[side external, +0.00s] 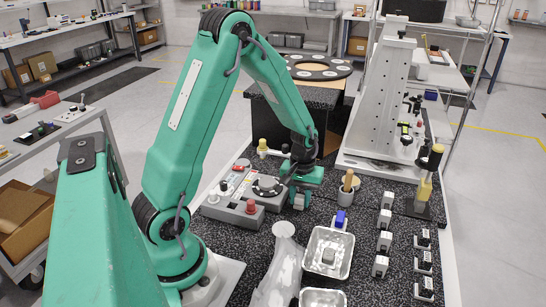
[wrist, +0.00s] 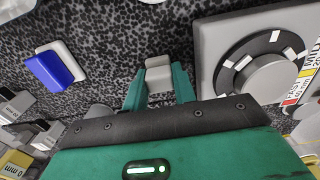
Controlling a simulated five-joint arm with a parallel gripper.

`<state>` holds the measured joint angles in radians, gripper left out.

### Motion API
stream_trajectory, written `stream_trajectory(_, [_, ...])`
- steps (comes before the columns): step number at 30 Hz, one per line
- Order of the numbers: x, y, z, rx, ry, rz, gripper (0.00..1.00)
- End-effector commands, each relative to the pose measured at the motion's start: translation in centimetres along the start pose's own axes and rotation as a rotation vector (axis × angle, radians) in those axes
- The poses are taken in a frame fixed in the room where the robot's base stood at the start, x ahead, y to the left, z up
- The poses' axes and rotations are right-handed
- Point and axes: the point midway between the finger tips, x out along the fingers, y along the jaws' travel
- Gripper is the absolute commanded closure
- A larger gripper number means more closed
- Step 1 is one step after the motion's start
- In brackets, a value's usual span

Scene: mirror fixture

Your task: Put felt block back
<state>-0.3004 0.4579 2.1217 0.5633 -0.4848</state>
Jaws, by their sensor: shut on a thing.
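My gripper (wrist: 159,85) has its two green fingers shut on a small pale grey block, which looks like the felt block (wrist: 158,72). The block sits between the fingertips, with its far end showing past them. In the side external view my gripper (side external: 300,201) points down just right of the grey dial fixture, low over the speckled black mat.
The dial fixture (wrist: 222,72) is close on the right in the wrist view. A blue-and-white block (wrist: 55,66) lies to the left. A metal tray (side external: 345,268), several small white blocks and a wooden-handled pot (side external: 348,186) stand right of my gripper in the side external view.

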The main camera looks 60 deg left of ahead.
Motion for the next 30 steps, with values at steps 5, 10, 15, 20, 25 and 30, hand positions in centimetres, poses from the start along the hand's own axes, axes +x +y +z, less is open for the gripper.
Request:
stream_trajectory(5, [0.3,0.0,0.0,0.0,-0.001,0.0,0.65])
stream_trajectory(10, [0.3,0.0,0.0,0.0,0.0,0.0,0.51])
stream_trajectory(15, [0.2,0.0,0.0,0.0,0.0,0.0,0.51])
stream_trajectory(20, [0.0,0.0,0.0,0.0,0.001,0.0,0.51])
stream_trajectory(25, [-1.0,0.0,-0.1,0.0,0.002,0.001,0.51])
stream_trajectory(30, [-2.9,0.1,-0.1,0.0,0.004,0.002,0.51])
